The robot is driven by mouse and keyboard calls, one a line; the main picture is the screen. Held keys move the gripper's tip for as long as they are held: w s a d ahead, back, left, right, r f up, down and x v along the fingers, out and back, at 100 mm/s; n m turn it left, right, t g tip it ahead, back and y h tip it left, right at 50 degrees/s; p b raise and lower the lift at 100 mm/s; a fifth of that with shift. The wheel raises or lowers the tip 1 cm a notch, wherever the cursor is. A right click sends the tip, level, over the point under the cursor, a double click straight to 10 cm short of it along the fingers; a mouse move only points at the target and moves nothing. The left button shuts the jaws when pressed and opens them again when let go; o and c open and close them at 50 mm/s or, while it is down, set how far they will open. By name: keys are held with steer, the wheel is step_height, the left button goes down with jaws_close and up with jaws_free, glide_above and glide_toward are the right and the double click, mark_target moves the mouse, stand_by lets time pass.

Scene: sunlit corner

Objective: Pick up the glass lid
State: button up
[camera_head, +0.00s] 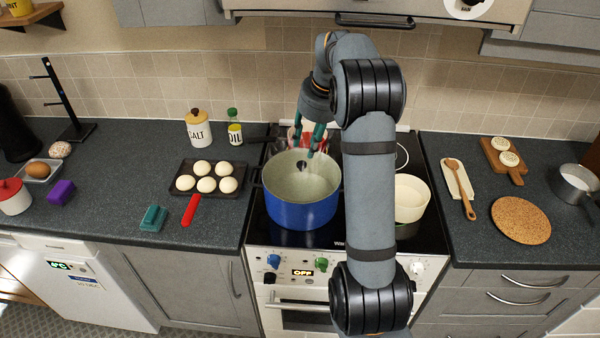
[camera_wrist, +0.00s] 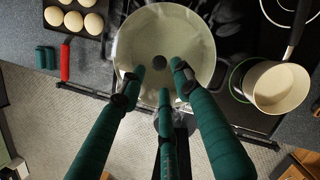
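The glass lid (camera_head: 301,164) appears to lie on the blue pot (camera_head: 301,213). It is clear, so the pale inside of the pot shows through, and its dark round knob is near the middle. In the wrist view the lid's knob (camera_wrist: 159,62) shows between my fingertips. My gripper (camera_head: 311,150) has teal fingers pointing down over the pot. In the wrist view its three fingers (camera_wrist: 158,77) are spread apart with nothing held. The fingertips appear above the lid, though the exact gap to the knob cannot be told.
A cream saucepan (camera_head: 411,198) stands right of the pot, partly behind my arm; its handle shows in the wrist view.

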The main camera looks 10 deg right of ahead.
mark_target(302, 163)
steer(key=shift+w+a+f+m+p, duration=0.2)
steer(key=shift+f+m+p, duration=0.2)
steer(key=shift+f, duration=0.85)
steer(key=shift+w+a+f+m+p, duration=0.15)
steer(key=shift+w+f+m+p, duration=0.2)
steer(key=shift+f, duration=0.9)
steer(key=shift+w+a+f+m+p, duration=0.15)
steer(key=shift+f+m+p, duration=0.3)
steer(key=shift+f, duration=0.8)
steer(key=shift+s, duration=0.1)
steer(key=shift+a, duration=0.1)
steer(key=shift+c, duration=0.4)
jaws_close()
steer(key=shift+r, duration=0.1)
